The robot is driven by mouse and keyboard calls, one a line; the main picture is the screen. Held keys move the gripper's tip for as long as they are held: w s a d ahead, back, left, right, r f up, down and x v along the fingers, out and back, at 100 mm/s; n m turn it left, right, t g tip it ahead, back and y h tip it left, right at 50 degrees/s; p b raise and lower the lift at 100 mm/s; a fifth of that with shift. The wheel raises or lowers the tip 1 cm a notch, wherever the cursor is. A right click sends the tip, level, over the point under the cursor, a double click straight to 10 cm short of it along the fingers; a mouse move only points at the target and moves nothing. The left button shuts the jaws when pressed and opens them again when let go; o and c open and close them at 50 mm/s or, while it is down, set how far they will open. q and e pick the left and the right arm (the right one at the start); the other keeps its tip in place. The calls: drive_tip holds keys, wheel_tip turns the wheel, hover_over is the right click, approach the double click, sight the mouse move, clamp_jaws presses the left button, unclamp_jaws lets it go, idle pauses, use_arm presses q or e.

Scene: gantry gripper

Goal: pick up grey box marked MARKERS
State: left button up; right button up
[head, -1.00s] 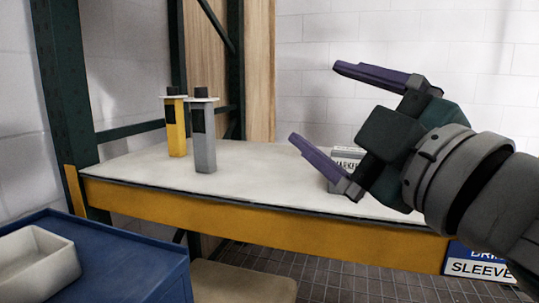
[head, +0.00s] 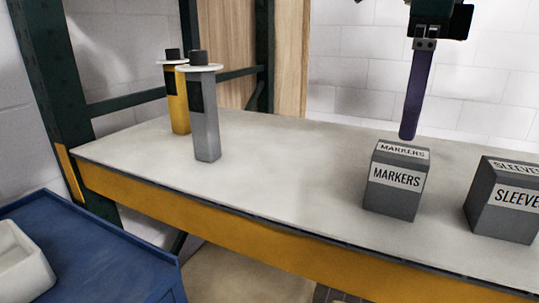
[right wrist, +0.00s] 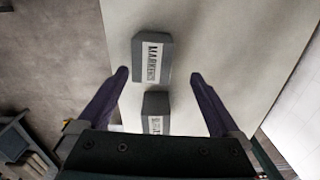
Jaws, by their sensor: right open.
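The grey box marked MARKERS (head: 395,186) stands upright on the pale bench top, right of centre in the head view. In the right wrist view the MARKERS box (right wrist: 152,58) lies ahead, around and just beyond the fingertip line. My right gripper (right wrist: 160,75) is open and empty, its two purple fingers wide apart. In the head view one purple finger (head: 413,100) points down above and behind the box, its tip near the top edge; the other finger is not clearly visible. Contact with the box cannot be made out. My left gripper is out of view.
A grey box marked SLEEVES (head: 510,205) stands to the right of the MARKERS box with a gap. A grey bottle (head: 206,125) and a yellow bottle (head: 177,105) stand at the left. The bench (head: 280,160) between is clear. A blue cart (head: 110,255) is at lower left.

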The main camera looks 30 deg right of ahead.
sight(403, 151)
drive_tip(key=f, duration=0.2)
drive_tip(key=s+f, duration=0.1)
drive_tip(key=f, duration=0.1)
drive_tip(key=shift+a, duration=0.15)
drive_tip(key=f, duration=0.2)
drive_tip(key=a+f, duration=0.1)
drive_tip(key=f, duration=0.1)
drive_tip(key=shift+w+f, duration=0.1)
drive_tip(key=shift+f, duration=0.1)
drive_tip(key=shift+d+f, duration=0.1)
drive_tip(key=shift+f, duration=0.35)
drive_tip(key=shift+w, duration=0.1)
clamp_jaws()
